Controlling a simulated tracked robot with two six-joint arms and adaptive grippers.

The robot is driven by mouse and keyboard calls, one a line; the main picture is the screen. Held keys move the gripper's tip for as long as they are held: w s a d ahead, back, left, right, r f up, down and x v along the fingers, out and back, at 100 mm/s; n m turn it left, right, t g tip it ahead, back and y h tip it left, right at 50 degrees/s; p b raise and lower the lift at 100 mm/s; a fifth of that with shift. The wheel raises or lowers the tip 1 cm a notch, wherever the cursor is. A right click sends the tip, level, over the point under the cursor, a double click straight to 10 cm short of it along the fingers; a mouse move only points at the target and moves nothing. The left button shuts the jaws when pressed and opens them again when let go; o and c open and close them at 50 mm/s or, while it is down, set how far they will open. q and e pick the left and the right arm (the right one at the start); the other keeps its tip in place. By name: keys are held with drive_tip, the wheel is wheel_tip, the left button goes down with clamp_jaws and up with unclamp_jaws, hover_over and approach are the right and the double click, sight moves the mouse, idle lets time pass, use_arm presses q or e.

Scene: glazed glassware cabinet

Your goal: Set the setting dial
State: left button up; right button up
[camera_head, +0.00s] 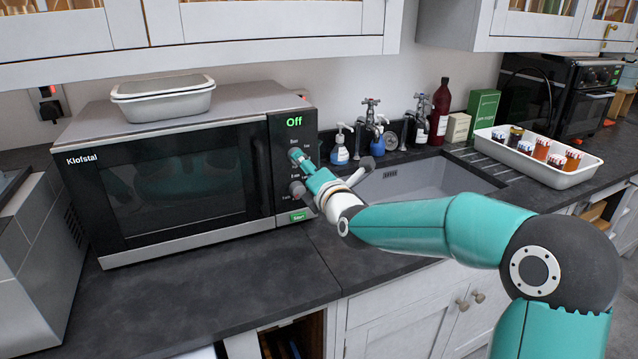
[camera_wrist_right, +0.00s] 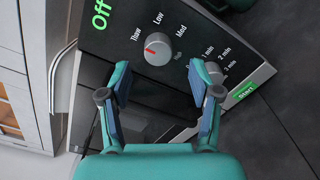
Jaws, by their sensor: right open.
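The microwave (camera_head: 180,170) stands on the counter with its control panel facing me, and its green display reads Off. The upper dial (camera_wrist_right: 158,48) is a round grey knob with a red mark on its face, on the side toward Thaw. Thaw, Low and Med are printed around it; another label is hard to read. A lower dial (camera_head: 297,188) with minute labels is partly behind a finger in the wrist view. My right gripper (camera_wrist_right: 158,78) is open and empty, its fingers spread on either side of the upper dial's line, apparently short of it. My left gripper is not in view.
A green Start button (camera_head: 297,216) sits below the dials. A lidded container (camera_head: 163,98) stands on the microwave. The sink (camera_head: 415,185), soap bottles and a white tray of jars (camera_head: 540,172) are to the right. The counter in front is clear.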

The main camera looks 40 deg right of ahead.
drive_tip(key=v, duration=0.7)
drive_tip(key=shift+s, duration=0.2)
drive_tip(key=shift+a+f, duration=0.1)
